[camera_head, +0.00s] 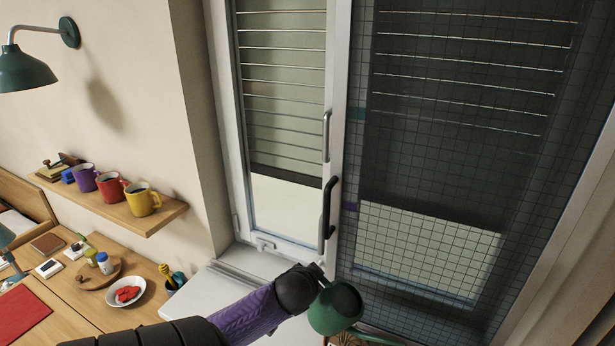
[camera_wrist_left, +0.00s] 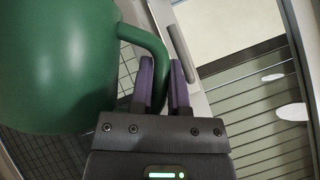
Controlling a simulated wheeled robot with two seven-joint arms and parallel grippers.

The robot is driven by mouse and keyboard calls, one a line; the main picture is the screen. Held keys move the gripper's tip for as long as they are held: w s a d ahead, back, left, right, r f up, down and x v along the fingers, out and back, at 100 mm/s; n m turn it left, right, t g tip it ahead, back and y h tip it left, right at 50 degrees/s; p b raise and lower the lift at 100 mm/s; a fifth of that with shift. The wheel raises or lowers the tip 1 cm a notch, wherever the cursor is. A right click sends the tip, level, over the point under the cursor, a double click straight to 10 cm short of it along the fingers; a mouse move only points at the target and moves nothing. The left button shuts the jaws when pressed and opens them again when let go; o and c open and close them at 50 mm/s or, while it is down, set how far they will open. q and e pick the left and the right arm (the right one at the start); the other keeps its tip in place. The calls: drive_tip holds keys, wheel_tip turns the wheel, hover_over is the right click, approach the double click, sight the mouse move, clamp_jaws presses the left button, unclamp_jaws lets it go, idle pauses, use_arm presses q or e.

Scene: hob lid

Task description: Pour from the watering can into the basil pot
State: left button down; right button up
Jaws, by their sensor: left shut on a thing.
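The green watering can (camera_head: 337,308) is at the bottom of the head view, right of centre. My left gripper (camera_head: 318,272) comes in from the left and is shut on the can's handle. In the left wrist view the can's round body (camera_wrist_left: 58,65) fills the left side. Its curved handle (camera_wrist_left: 150,42) runs down between the purple fingers of my left gripper (camera_wrist_left: 163,85). The spout (camera_head: 375,338) points right in the head view and is cut off by the frame's edge. I cannot make out the basil pot. My right gripper is not in view.
A window with a dark handle (camera_head: 328,205) and a gridded screen (camera_head: 440,150) stand behind the can. A pale sill (camera_head: 215,300) lies left of it. Mugs stand on a wall shelf (camera_head: 120,205); a bowl (camera_head: 126,291) and a round board (camera_head: 98,273) sit on the wooden table.

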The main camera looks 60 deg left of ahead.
use_arm(q)
drive_tip(key=shift+m+y, duration=0.5)
drive_tip(key=shift+y, duration=0.4)
drive_tip(key=shift+w+d+r, duration=0.1)
drive_tip(key=shift+d+r, duration=0.1)
drive_tip(key=shift+r, duration=0.6)
drive_tip(key=shift+w+d+r, duration=0.15)
drive_tip(key=shift+d+r, duration=0.1)
drive_tip(key=shift+r, duration=0.5)
drive_tip(key=shift+w+d+r, duration=0.1)
drive_tip(key=shift+d+r, duration=0.1)
drive_tip(key=shift+r, duration=0.6)
idle(0.3)
drive_tip(key=shift+f, duration=0.1)
drive_tip(key=f+n+h, duration=0.1)
drive_tip(key=f, duration=0.1)
drive_tip(key=a+f+n+t+h, duration=0.1)
drive_tip(key=f+h, duration=0.1)
drive_tip(key=f, duration=0.1)
drive_tip(key=f+n+h+p, duration=0.1)
drive_tip(key=f+h, duration=0.1)
drive_tip(key=f, duration=0.1)
drive_tip(key=shift+s+a+f+n, duration=0.1)
drive_tip(key=shift+s+a+n, duration=0.05)
drive_tip(key=shift+s+n, duration=0.2)
drive_tip(key=shift+t+p, duration=0.3)
drive_tip(key=shift+d+h, duration=0.2)
drive_tip(key=shift+h, duration=0.1)
idle(0.5)
